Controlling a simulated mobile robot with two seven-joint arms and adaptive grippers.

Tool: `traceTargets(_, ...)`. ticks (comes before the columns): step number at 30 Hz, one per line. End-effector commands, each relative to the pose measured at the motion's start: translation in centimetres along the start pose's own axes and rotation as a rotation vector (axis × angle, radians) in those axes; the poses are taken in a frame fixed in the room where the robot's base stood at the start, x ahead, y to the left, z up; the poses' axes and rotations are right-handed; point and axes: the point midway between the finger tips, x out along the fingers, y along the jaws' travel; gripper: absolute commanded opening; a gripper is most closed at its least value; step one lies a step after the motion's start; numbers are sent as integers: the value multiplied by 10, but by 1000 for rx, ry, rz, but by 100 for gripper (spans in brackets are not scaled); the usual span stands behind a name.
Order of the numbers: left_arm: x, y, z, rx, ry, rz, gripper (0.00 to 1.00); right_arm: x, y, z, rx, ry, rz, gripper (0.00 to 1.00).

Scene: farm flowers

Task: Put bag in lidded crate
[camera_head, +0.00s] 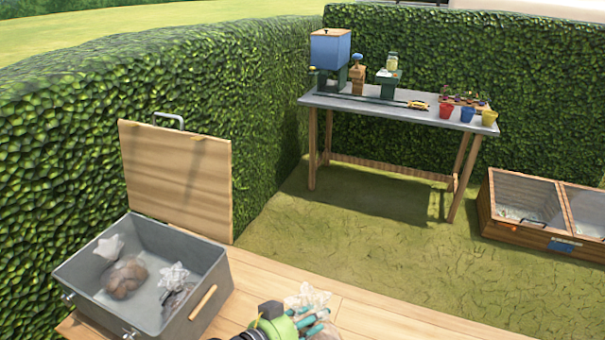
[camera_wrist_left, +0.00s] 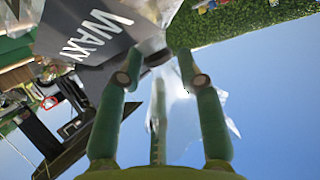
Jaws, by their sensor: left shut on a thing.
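Inside lie several clear bags, one with brown contents (camera_head: 126,278) and one whitish, gathered at the top (camera_head: 174,276). My left gripper (camera_head: 312,322) is to the right of the crate, at the bottom edge of the head view. It is shut on a crumpled translucent bag (camera_head: 308,296). The bag also shows between the fingers in the left wrist view (camera_wrist_left: 182,120). My right gripper is out of view.
A wooden surface (camera_head: 375,317) runs under and right of the crate. A hedge (camera_head: 60,150) stands close behind and left. A grey-topped table (camera_head: 400,106) with cups and tools stands farther back. A dark panel lettered WAXY (camera_wrist_left: 80,25) shows in the wrist view.

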Motion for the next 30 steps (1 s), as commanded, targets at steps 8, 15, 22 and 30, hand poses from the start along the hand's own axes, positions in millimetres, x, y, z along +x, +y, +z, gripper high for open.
traceTargets(8,-8,-4,-10,1,6,-5,0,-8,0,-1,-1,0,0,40)
traceTargets(15,-21,-17,0,-4,6,-19,0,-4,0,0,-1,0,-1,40)
traceTargets(22,-46,-37,16,-11,4,-37,0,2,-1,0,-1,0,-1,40)
traceTargets(30,-97,-71,34,-14,2,-57,0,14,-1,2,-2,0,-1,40)
